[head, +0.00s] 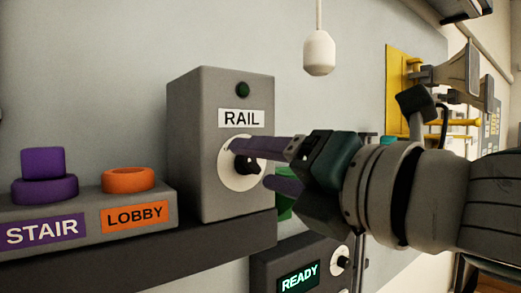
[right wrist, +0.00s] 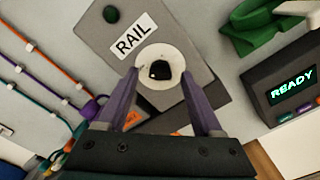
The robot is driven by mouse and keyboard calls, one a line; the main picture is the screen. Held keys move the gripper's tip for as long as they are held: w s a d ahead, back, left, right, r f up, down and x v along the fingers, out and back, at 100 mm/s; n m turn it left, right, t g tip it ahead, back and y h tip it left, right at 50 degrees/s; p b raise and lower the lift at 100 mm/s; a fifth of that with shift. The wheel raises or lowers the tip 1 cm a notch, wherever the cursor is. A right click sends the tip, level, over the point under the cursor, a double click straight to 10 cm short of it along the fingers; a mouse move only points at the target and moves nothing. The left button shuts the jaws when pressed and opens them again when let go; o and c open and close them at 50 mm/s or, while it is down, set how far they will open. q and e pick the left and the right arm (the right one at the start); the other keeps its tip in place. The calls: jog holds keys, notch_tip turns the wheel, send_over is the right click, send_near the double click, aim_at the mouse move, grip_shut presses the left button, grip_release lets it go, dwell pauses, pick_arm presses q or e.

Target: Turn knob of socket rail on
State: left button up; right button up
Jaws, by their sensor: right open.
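The socket rail is a grey box (head: 193,150) with a white RAIL label, standing on a dark shelf in the head view. Its black knob (head: 247,166) sits on a round white dial (head: 230,177), below a dark green lamp (head: 243,89). My right gripper (head: 251,165) is open, its purple fingers reaching to the dial from the right. In the right wrist view the knob (right wrist: 159,71) lies between and just beyond the two fingertips, with a gap on each side. Part of the dial is hidden behind the fingers in the head view. My left gripper is not in view.
A grey panel with a purple STAIR button (head: 43,175) and an orange LOBBY ring (head: 129,180) is at left. A dark READY box (head: 298,262) is below right. A white pull (head: 319,52) hangs above. A green object (right wrist: 262,28) shows in the wrist view.

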jog(key=shift+w+a, duration=0.2)
jog(key=shift+w, duration=0.1)
jog(key=shift+c, duration=0.2)
grip_shut()
dwell(0.3)
